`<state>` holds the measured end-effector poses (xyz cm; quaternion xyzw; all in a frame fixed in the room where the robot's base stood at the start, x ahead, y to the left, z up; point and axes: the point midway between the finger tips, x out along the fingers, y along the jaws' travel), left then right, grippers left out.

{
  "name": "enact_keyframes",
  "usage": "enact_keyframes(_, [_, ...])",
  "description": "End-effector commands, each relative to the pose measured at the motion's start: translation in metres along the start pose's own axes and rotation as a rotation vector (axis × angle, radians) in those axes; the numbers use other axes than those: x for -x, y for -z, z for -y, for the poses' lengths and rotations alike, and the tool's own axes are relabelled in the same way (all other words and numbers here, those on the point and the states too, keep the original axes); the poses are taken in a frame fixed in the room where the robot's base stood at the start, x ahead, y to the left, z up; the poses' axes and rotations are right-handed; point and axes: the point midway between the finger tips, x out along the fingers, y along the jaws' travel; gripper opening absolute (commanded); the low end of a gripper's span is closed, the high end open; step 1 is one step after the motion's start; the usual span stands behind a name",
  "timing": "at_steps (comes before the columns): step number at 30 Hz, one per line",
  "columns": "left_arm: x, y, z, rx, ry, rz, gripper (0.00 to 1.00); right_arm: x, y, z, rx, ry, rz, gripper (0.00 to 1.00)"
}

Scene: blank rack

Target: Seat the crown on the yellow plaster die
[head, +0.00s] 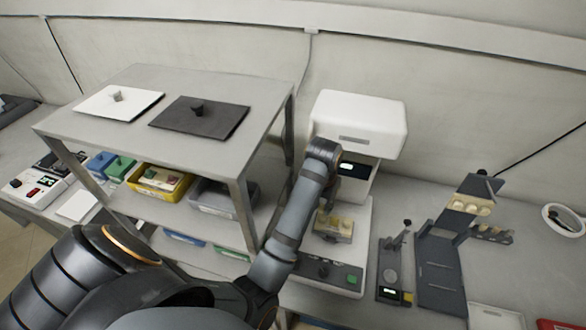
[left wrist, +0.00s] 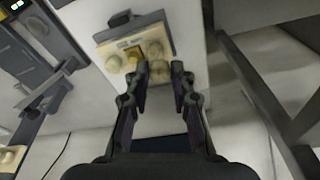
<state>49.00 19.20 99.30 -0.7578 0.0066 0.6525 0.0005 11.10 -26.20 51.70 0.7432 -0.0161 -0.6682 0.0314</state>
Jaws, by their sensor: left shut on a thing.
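The plaster model (head: 333,231), a cream block with rounded teeth, sits on the white machine's base in the head view. In the left wrist view the model (left wrist: 116,47) lies ahead of the fingertips. The yellow plaster die (left wrist: 133,54) stands among its teeth, close to one fingertip. My left gripper (left wrist: 160,72) is shut on a small pale thing, apparently the crown (left wrist: 160,70), which is hard to tell from the teeth behind it. In the head view my wrist hides much of this gripper. My right gripper is not in view.
The white machine's upper housing (head: 358,122) overhangs close to my left wrist. A grey metal shelf (head: 190,77) stands left, with a white plate (head: 90,103) and a dark plate (head: 225,118) on top. A yellow tray (head: 140,187) is below. A dark stand (head: 440,275) is right.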

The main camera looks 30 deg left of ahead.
Motion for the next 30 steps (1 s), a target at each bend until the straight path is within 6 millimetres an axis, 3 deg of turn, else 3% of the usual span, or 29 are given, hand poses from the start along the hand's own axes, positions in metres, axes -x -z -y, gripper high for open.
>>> enact_keyframes(6, [0.032, 0.016, -0.013, -0.308, -0.042, 0.014, 0.11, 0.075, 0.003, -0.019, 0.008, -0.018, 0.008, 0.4])
enact_keyframes(12, [0.037, 0.023, -0.029, -0.64, -0.095, 0.008, 0.11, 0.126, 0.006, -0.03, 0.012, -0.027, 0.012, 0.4])
enact_keyframes(18, [0.029, 0.023, -0.034, -0.751, -0.114, -0.001, 0.11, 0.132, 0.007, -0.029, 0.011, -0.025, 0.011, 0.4])
enact_keyframes(25, [0.027, 0.023, -0.034, -0.75, -0.113, -0.002, 0.11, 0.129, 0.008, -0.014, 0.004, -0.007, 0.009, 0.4])
enact_keyframes(30, [0.019, 0.021, -0.033, -0.748, -0.113, -0.001, 0.11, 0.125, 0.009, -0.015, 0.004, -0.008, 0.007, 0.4])
